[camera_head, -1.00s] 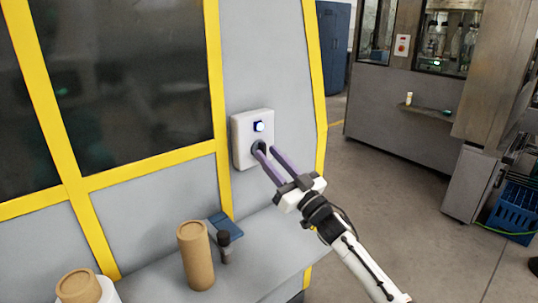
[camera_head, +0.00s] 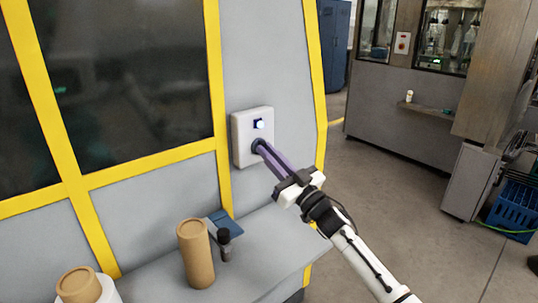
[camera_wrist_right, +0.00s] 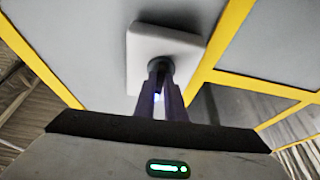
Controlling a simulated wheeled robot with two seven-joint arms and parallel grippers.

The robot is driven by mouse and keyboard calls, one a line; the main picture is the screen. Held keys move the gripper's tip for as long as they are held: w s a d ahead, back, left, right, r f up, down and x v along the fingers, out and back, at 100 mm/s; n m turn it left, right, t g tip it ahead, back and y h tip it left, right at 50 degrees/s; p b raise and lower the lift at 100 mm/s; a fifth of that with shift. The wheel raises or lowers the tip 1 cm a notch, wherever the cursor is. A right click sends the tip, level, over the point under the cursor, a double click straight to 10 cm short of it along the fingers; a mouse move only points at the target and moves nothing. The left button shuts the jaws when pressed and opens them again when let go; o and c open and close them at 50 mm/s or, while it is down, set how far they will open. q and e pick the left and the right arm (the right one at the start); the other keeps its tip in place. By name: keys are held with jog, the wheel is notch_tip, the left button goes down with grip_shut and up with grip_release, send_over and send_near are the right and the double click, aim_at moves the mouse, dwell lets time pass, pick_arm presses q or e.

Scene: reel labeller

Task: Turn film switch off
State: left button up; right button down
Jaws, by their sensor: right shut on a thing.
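The film switch is a dark round knob (camera_head: 258,146) on a white box (camera_head: 240,138) fixed to the grey machine panel. A small lit blue-white lamp (camera_head: 259,124) sits above the knob. My right gripper (camera_head: 265,150) reaches the box from the lower right, its long purple fingers closed together on the knob. In the right wrist view the fingers (camera_wrist_right: 160,84) meet at the dark knob (camera_wrist_right: 160,65) in front of the white box (camera_wrist_right: 155,42). The fingertips hide part of the knob, so its turn angle cannot be told. My left gripper is not in view.
A brown-topped white roll (camera_head: 84,288) stands at the lower left. Yellow frame bars (camera_head: 218,90) flank the panel. Open floor lies to the right.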

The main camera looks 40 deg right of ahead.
jog(key=shift+d+r+n+g+y+p, duration=0.1)
jog(key=shift+n+g+y+p, duration=0.65)
jog(key=shift+n, duration=2.85)
jog(key=shift+d+r+n+g+y+p, duration=0.1)
jog(key=shift+n+g+y, duration=1.15)
jog(key=shift+n, duration=2.35)
jog(key=shift+d+r+n+g+y+p, duration=0.1)
jog(key=shift+n+g+y+p, duration=0.65)
jog(key=shift+n, duration=2.85)
jog(key=shift+g+b, duration=0.3)
jog(key=shift+g, duration=0.15)
jog(key=c, duration=1.8)
grip_release()
